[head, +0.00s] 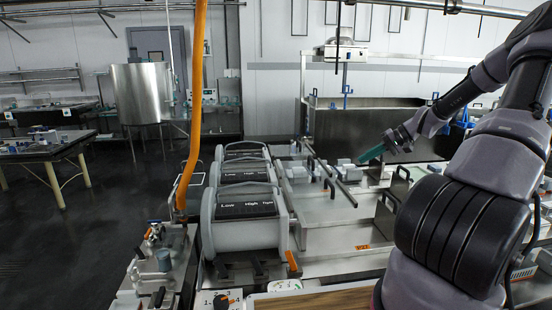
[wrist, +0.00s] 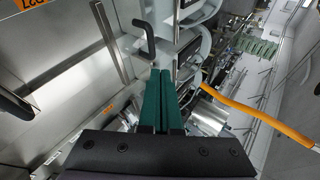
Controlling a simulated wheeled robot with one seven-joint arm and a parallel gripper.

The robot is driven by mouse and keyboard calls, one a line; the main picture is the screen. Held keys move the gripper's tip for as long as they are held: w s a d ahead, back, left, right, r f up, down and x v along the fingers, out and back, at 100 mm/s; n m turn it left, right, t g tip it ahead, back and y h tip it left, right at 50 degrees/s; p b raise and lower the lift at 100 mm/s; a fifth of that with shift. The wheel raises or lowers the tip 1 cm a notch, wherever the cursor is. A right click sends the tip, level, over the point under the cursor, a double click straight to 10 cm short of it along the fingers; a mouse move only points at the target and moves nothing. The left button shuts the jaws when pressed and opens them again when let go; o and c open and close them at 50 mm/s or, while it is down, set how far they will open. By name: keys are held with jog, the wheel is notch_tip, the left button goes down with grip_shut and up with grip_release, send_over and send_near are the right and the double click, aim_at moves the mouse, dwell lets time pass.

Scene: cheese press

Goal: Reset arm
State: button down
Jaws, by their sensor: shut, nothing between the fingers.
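My gripper (head: 369,154) is held up over the steel press bench at the right in the head view, with its green fingers pointing left and slightly down. In the wrist view the two green fingers (wrist: 160,100) lie side by side, shut, with nothing between them. My grey arm comes in from the right side of the head view and bends down to the gripper. The gripper looks clear of the bench, but its exact height cannot be told.
Several grey drums with black "Low High" panels (head: 245,211) stand in a row left of the gripper. An orange hose (head: 196,100) hangs left of them. A steel vat (head: 350,130) stands behind. Black handles (head: 387,199) stick up from the bench. Open floor (head: 80,240) lies at left.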

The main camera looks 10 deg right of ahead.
jog(key=s+a+r+g+h, duration=0.2)
jog(key=s+a+r+h, duration=0.5)
jog(key=s+a+r, duration=0.6)
jog(key=s+a+r+t, duration=0.2)
jog(key=s+r, duration=0.3)
jog(key=s, duration=0.3)
jog(key=s+a+r+t, duration=0.3)
jog(key=s+r, duration=0.3)
jog(key=s, duration=0.3)
jog(key=shift+a+r+m+h, duration=0.15)
jog(key=shift+a+m+h, duration=0.15)
jog(key=shift+m, duration=0.1)
jog(key=shift+s, duration=0.1)
